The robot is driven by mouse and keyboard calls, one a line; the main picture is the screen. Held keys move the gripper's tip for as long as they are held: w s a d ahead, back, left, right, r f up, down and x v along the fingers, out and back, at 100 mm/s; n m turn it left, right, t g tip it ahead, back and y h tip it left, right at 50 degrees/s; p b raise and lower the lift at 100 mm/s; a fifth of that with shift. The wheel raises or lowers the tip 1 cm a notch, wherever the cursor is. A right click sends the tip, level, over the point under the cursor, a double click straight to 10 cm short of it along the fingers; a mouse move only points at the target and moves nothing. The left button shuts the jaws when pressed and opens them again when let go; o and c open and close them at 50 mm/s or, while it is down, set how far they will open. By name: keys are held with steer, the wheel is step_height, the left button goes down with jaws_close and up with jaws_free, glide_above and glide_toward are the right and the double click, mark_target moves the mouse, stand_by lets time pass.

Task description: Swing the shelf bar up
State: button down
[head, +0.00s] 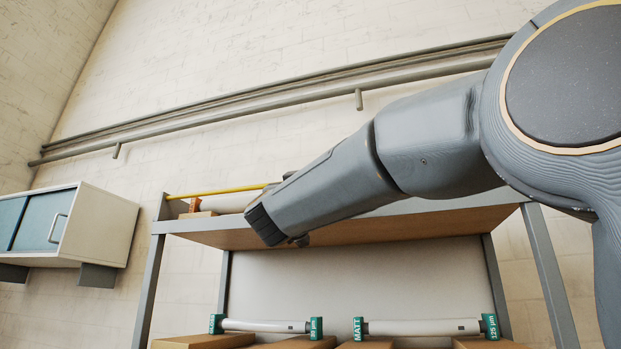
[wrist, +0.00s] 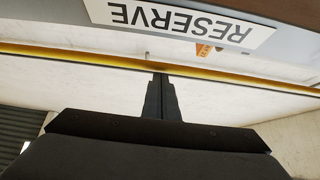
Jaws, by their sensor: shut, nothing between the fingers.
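The yellow shelf bar (head: 220,191) runs along the top of the upper shelf (head: 200,224) in the head view, sloping slightly; its right end passes behind my arm. In the wrist view the bar (wrist: 80,57) crosses the whole picture. My gripper (wrist: 161,77) is shut and empty, its dark fingers together with their tips at the bar's lower edge in the picture. I cannot tell whether they touch it. In the head view my wrist hides most of the fingers.
A white "RESERVE" label (wrist: 180,22) shows beyond the bar. An orange tag (wrist: 203,49) is near it. Labelled rolls (head: 265,326) lie on boxes below the shelf. A wall cabinet (head: 85,228) hangs at left; pipes (head: 250,104) cross the wall above.

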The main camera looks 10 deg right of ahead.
steer(key=shift+a, duration=0.1)
steer(key=s+a+f+b, duration=0.2)
steer(key=s, duration=0.3)
steer(key=s+a+f+b, duration=0.1)
steer(key=s+a+f, duration=0.1)
steer(key=s, duration=0.4)
steer(key=shift+a+f+b, duration=0.35)
steer(key=shift+a, duration=0.35)
